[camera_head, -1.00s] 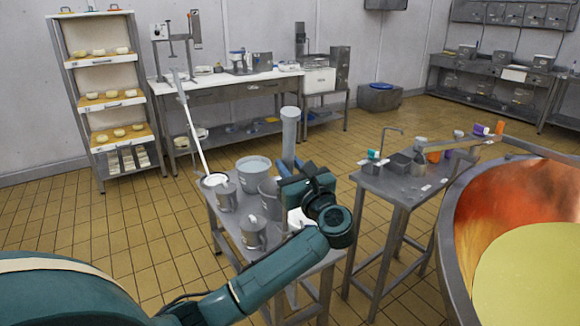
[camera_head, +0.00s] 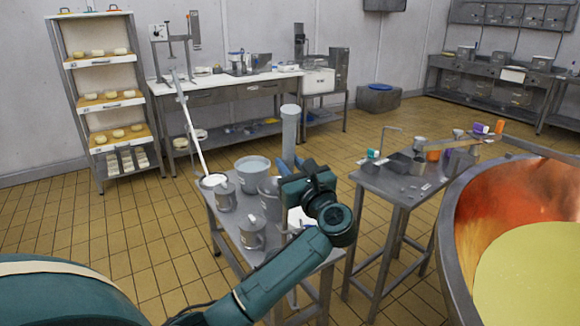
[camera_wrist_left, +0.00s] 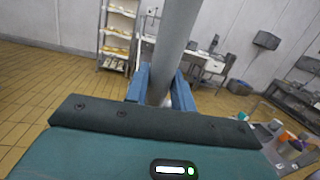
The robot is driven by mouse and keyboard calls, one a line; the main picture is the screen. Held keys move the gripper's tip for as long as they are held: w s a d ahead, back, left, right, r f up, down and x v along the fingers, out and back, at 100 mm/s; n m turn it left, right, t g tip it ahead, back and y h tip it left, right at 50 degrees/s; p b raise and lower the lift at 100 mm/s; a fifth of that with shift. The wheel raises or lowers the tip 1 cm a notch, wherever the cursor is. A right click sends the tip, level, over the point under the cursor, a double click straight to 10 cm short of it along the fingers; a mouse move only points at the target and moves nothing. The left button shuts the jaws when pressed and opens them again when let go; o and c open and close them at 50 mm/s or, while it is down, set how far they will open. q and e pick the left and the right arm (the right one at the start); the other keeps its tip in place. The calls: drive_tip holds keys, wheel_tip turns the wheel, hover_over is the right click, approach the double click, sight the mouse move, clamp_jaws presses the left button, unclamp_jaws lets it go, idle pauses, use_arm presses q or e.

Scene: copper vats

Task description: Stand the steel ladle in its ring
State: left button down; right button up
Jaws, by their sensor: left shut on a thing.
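A tall grey metal cylinder with a wider top (camera_head: 289,130), which I take to be the steel ladle, stands nearly upright above the small steel table (camera_head: 222,246). My left gripper (camera_head: 287,163) is shut on it, with blue fingers on both sides. In the left wrist view the grey shaft (camera_wrist_left: 174,45) rises between the blue fingers (camera_wrist_left: 160,88), slightly tilted in the picture. Its lower end is hidden behind my gripper and wrist. I cannot make out the ring for certain. My right gripper is not in view.
The small table holds a pale bucket (camera_head: 253,174), steel jugs (camera_head: 252,232) and a leaning white-handled tool (camera_head: 191,130). To the right is a second steel table (camera_head: 397,188) with a bent rod (camera_head: 391,130) and small containers. A copper vat (camera_head: 510,195) stands at far right.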

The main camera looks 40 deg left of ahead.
use_arm(q)
drive_tip(key=c, duration=1.1)
unclamp_jaws()
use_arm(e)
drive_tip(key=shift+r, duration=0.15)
use_arm(q)
drive_tip(key=b+v, duration=0.3)
drive_tip(key=v, duration=1)
drive_tip(key=shift+r, duration=0.15)
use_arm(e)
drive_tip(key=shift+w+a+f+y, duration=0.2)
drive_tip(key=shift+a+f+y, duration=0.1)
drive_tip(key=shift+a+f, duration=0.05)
